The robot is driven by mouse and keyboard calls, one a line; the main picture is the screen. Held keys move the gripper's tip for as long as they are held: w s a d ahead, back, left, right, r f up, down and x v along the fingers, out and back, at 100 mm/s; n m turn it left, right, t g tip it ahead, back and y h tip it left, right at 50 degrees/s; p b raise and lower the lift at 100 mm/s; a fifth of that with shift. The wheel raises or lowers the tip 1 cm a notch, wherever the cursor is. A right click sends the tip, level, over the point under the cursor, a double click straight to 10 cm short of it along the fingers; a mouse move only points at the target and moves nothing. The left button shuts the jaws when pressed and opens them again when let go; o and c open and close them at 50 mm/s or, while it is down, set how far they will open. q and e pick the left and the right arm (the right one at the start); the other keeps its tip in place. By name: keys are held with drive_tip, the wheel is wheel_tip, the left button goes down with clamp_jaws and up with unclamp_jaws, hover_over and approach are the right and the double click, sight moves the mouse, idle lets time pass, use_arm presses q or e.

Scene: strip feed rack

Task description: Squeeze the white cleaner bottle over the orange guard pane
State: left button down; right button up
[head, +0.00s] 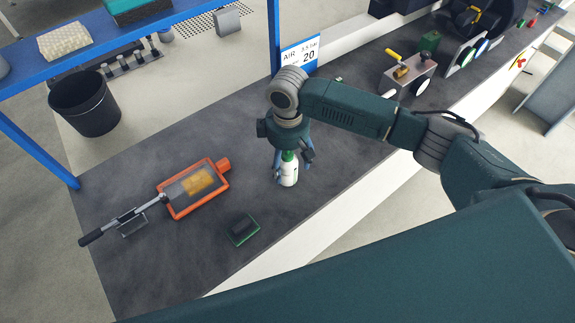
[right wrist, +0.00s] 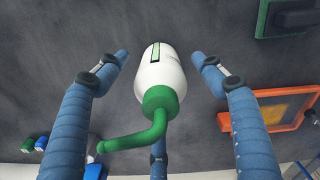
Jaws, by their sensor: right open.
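The white cleaner bottle (head: 289,173) with a green cap stands on the dark bench in the head view. My right gripper (head: 291,164) is right over its top, and its blue fingers are spread around it. In the right wrist view the bottle (right wrist: 162,75) with its bent green spout sits between the open fingers (right wrist: 162,65), with gaps on both sides. The orange guard pane (head: 194,189) lies on the bench to the left of the bottle, with a yellowish patch in its frame. It also shows in the right wrist view (right wrist: 281,108). My left gripper is not in view.
A green-edged pad with a dark block (head: 242,230) lies near the bench's front edge. A black-handled tool (head: 122,220) on a small stand is left of the pane. A dark bin (head: 85,103) stands behind the bench. Bare bench lies between bottle and pane.

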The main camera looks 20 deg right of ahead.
drive_tip(key=shift+f, duration=0.7)
drive_tip(key=c, duration=1.5)
drive_tip(key=shift+o, duration=0.2)
drive_tip(key=shift+r, duration=0.1)
drive_tip(key=shift+w+r, duration=0.1)
drive_tip(key=shift+r, duration=0.4)
wheel_tip(320, 180, up, 19)
drive_tip(key=b, duration=0.2)
